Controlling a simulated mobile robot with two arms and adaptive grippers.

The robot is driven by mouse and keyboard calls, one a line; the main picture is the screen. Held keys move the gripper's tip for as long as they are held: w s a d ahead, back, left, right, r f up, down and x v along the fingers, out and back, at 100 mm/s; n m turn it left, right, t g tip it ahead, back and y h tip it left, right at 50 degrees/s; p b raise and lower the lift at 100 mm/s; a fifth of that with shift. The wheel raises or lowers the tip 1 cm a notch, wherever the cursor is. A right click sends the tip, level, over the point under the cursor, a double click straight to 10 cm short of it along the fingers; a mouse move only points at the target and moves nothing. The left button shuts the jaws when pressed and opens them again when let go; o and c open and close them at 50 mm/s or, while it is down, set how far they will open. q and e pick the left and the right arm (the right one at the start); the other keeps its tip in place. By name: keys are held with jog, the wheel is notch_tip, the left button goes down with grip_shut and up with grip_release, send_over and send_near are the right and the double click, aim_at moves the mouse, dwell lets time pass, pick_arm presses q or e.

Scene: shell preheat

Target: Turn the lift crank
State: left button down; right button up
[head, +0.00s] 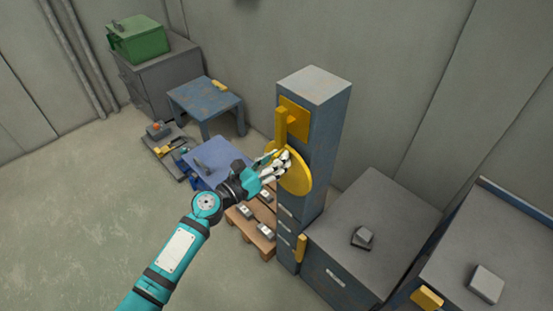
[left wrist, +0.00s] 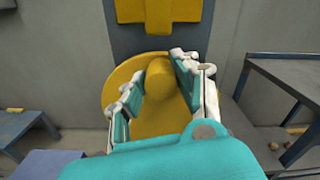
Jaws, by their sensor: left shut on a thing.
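The lift crank is a yellow disc (head: 298,178) on the front of a tall blue-grey column (head: 322,140). In the left wrist view the disc (left wrist: 120,86) has a stubby yellow knob (left wrist: 160,80) standing out from it. My left gripper (head: 284,163) reaches the disc from the left. Its fingers (left wrist: 158,92) lie on both sides of the knob and are closed on it. The fingers and wrist hide part of the disc. A yellow bracket with an upright bar (head: 281,125) sits on the column above the disc. My right gripper is not in view.
A wooden pallet (head: 239,217) with several grey metal pieces lies left of the column's foot. A blue box (head: 203,171) and a blue table (head: 204,97) stand further left. Grey cabinets (head: 375,225) stand close on the right. Open floor is at the lower left.

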pick_arm(q)
jog(key=c, duration=1)
grip_release()
jog(key=shift+w+a, duration=0.15)
jog(key=v, duration=1.2)
